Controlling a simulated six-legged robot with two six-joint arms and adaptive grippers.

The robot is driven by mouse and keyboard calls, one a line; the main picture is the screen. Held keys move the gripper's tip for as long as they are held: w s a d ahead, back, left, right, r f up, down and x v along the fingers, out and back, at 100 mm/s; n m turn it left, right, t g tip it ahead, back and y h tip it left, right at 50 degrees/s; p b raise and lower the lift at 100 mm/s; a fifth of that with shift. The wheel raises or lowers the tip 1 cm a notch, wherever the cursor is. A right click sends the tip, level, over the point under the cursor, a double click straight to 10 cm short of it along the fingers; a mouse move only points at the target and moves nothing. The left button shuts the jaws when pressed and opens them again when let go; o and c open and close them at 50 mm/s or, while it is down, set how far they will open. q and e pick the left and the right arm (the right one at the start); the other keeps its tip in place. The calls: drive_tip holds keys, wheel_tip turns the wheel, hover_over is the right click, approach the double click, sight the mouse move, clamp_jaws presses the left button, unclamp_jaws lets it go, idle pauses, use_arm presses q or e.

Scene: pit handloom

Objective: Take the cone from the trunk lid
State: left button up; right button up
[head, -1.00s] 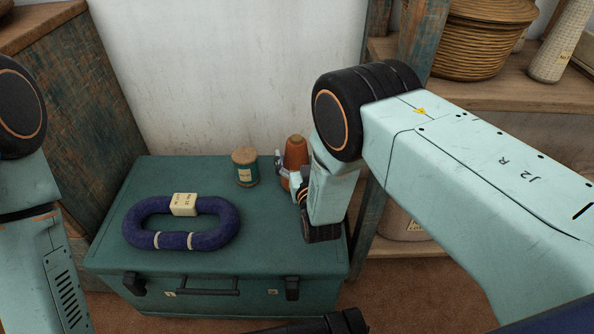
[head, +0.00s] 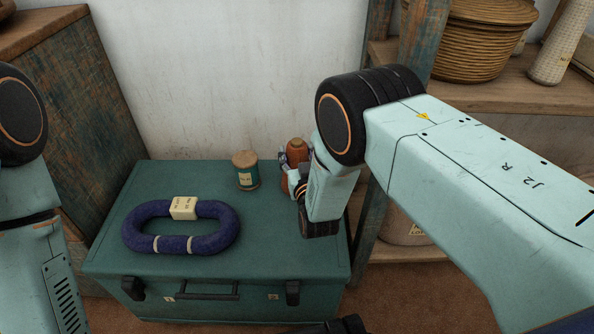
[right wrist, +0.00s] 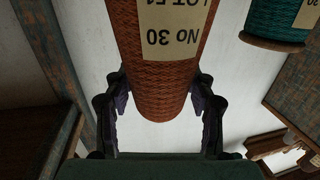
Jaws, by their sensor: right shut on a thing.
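The cone (head: 297,149) is orange-brown and stands at the back right of the green trunk lid (head: 200,173). My right gripper (head: 289,172) is at the cone's side and hides much of its lower part. In the right wrist view, the cone (right wrist: 160,85) is between the two dark fingers of my right gripper (right wrist: 160,98), which is shut on it. Its pale label reads "No 30" upside down. I cannot see whether its base is off the lid. My left arm shows at the left edge, but its gripper is out of view.
A green thread spool (head: 246,170) stands on the lid left of the cone; it also shows in the right wrist view (right wrist: 275,20). A blue yarn skein (head: 225,225) lies further left. A wooden shelf (head: 500,88) with a basket (head: 478,40) is at the right. A wall is behind.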

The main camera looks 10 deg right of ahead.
clamp_jaws()
